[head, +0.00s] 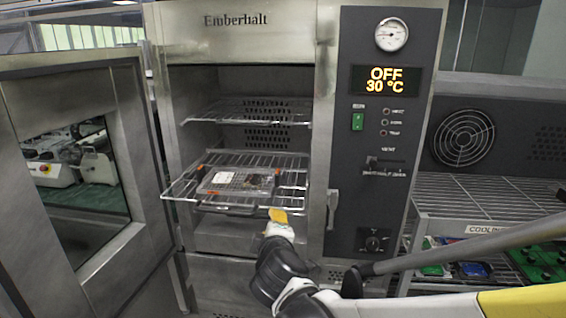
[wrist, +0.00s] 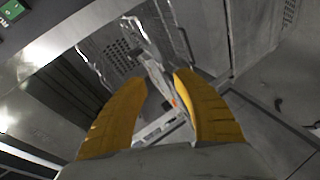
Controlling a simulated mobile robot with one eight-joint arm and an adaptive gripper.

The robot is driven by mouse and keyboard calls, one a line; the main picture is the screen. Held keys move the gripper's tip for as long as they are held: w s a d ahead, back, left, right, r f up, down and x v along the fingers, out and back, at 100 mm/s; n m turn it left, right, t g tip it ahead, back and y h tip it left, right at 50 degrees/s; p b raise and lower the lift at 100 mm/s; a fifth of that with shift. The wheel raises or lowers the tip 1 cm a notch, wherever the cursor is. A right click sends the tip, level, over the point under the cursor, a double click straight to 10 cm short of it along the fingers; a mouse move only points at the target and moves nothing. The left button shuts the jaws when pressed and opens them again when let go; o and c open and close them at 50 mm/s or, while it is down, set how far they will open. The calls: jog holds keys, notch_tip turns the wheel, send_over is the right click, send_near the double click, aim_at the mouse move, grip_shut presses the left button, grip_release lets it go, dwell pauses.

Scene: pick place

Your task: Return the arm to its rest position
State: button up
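My arm reaches in from the lower right in the head view, black and white with yellow fingers. My gripper (head: 278,216) is in front of the pulled-out wire rack (head: 180,190) of the oven, near its front right edge. A flat tray (head: 236,182) with a grey and brownish load and orange-red corner marks lies on that rack. In the wrist view the two yellow fingers of my gripper (wrist: 158,82) stand apart with a gap between them. No thing is clearly held; parts of the rack and tray show beyond the gap.
The oven door (head: 150,235) stands open at the left. An upper rack (head: 245,112) inside is empty. The control panel (head: 385,140) reads OFF, 30 °C. At the right is a wire cooling shelf (head: 490,195) with a fan, with green and blue items below.

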jog(key=s+d+m+g+h, duration=0.2)
jog(key=s+d+m, duration=0.25)
jog(key=d, duration=0.85)
jog(key=s+d+f+m+g, duration=0.2)
jog(key=s+d+m, duration=0.3)
jog(key=s, duration=0.5)
jog(key=s+d+f+m+g, duration=0.2)
jog(key=s+d+m, duration=0.4)
jog(key=s, duration=0.3)
jog(key=shift+s+d+f+g, duration=0.3)
jog(key=shift+s+d+g, duration=0.05)
jog(key=shift+d+g, duration=0.3)
